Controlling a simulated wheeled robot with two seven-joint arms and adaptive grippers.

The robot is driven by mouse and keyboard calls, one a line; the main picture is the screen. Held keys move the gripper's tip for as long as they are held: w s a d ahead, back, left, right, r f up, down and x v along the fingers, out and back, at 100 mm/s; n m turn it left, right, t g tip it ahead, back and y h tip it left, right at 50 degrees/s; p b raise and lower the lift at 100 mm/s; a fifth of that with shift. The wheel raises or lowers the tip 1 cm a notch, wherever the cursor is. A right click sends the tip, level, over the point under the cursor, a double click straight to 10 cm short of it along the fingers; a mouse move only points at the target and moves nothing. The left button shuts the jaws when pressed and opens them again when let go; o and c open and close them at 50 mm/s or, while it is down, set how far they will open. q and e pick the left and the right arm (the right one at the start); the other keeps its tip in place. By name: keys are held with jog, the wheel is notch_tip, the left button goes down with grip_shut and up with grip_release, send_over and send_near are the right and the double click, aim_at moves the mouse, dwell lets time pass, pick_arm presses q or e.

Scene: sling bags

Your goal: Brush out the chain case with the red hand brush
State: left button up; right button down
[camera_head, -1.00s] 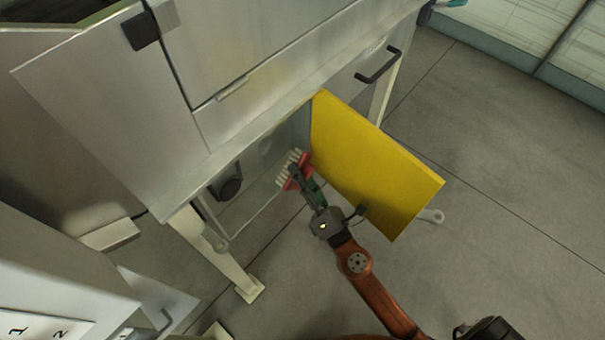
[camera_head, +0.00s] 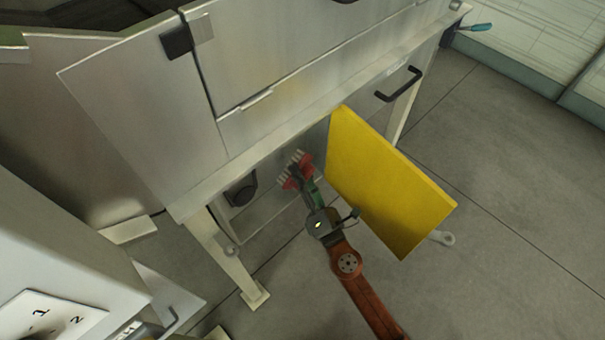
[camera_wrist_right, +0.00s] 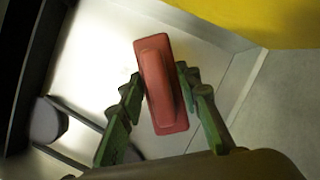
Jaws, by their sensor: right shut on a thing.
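The red hand brush (camera_head: 292,180) has pale bristles pointing away from my arm, up and left in the head view. My right gripper (camera_head: 307,186) is shut on it. The right wrist view shows the red brush back (camera_wrist_right: 161,85) between the green fingers of my right gripper (camera_wrist_right: 160,100). The chain case (camera_head: 272,200) is the open metal compartment low under the machine, beside the swung-out yellow door (camera_head: 385,185). The brush is at its opening; whether the bristles touch the metal I cannot tell. My left gripper is not in view.
A dark round part (camera_head: 241,190) sits in the compartment left of the brush. The yellow door stands close to the right of my arm. A machine leg (camera_head: 228,255) stands at the lower left. Grey floor (camera_head: 500,180) is clear at the right.

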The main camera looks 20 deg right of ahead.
jog(key=shift+w+a, duration=0.2)
jog(key=shift+w, duration=0.3)
jog(key=shift+w+a, duration=0.15)
jog(key=shift+w, duration=0.3)
dwell(0.4)
jog(key=shift+r, duration=0.1)
notch_tip(320, 180, up, 3)
jog(key=p, duration=0.3)
jog(key=shift+s+r, duration=0.15)
jog(key=shift+r+p, duration=1.85)
jog(key=shift+r, duration=0.15)
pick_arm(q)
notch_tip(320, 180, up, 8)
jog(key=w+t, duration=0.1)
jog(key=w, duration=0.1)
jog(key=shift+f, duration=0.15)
pick_arm(e)
jog(key=shift+w, duration=0.25)
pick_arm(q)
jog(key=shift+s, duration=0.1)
pick_arm(e)
jog(key=shift+f, duration=0.15)
